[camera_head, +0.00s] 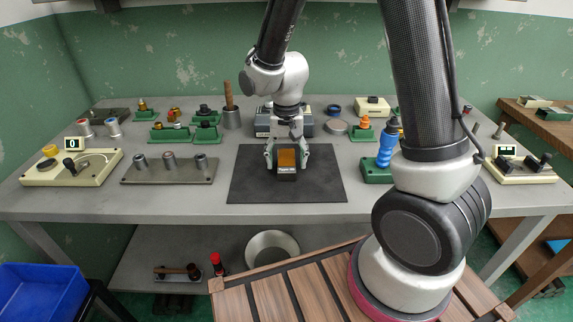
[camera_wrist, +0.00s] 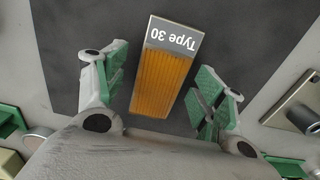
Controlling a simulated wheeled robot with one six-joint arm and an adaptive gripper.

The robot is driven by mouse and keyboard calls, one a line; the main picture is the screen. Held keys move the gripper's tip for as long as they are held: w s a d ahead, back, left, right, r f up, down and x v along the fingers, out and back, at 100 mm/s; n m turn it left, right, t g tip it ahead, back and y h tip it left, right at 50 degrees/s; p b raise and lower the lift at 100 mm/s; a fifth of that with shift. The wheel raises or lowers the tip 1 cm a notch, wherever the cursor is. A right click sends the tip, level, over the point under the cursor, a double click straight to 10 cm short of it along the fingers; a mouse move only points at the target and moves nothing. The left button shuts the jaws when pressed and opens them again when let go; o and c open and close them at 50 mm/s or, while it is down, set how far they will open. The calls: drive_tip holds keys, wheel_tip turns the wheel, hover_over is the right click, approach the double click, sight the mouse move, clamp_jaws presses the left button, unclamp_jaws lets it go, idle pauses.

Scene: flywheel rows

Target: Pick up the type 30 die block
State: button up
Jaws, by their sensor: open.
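The type 30 die block (camera_wrist: 168,62) lies on the dark mat (camera_wrist: 258,50), with an orange ribbed top and a grey end lettered "Type 30". In the head view the block (camera_head: 287,160) sits near the middle of the dark mat (camera_head: 250,185). My gripper (camera_head: 287,158) is over the block, pointing down, with one finger on each side. In the wrist view my gripper (camera_wrist: 160,88) is open, with its green finger pads apart from the block and visible gaps on both sides.
A blue bottle (camera_head: 387,146) on a green base stands right of the mat. A post fixture (camera_head: 168,172) is left of it. Several small fixtures line the back of the grey table (camera_head: 90,205). The mat around the block is clear.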

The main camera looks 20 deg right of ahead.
clamp_jaws()
idle(0.3)
drive_tip(key=shift+r, duration=0.1)
